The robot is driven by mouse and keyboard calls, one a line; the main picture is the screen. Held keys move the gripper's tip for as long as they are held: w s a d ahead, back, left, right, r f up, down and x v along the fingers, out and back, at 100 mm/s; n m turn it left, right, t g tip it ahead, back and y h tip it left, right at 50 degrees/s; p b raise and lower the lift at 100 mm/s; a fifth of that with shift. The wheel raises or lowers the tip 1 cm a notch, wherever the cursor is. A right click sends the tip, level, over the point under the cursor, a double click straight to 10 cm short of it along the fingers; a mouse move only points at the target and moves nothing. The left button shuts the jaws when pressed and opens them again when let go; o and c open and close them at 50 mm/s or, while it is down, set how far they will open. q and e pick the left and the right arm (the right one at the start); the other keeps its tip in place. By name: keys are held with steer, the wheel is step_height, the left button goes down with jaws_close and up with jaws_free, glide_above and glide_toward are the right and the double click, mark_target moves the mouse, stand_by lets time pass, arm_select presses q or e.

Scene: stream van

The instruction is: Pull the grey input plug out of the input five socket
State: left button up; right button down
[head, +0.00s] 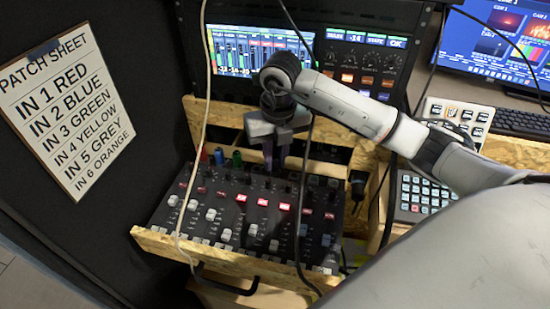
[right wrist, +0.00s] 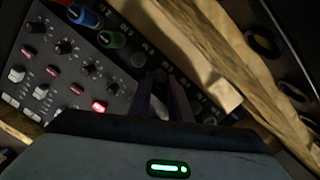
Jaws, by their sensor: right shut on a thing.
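The audio mixer (head: 245,215) sits in a plywood drawer, with a row of input sockets along its far edge. Red (head: 204,156), blue (head: 219,156) and green (head: 237,158) plugs stand at the row's left end; the blue plug (right wrist: 83,16) and green plug (right wrist: 112,38) also show in the right wrist view. My right gripper (head: 275,157) points down over the row, right of the green plug. Its dark fingers (right wrist: 164,95) are shut on the grey plug, which they mostly hide. I cannot tell whether the plug is still seated. My left gripper is not in view.
A patch sheet (head: 68,110) on the left wall lists input five as grey. A rack screen (head: 258,52) and knob panel (head: 365,70) stand behind the mixer. The plywood drawer front (head: 215,262) has a black handle. Cables hang across the mixer. A keypad (head: 420,195) lies right.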

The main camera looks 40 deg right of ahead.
steer(key=shift+r+p, duration=0.75)
steer(key=shift+r, duration=0.35)
steer(key=shift+r+p, duration=1)
steer(key=shift+r, duration=0.35)
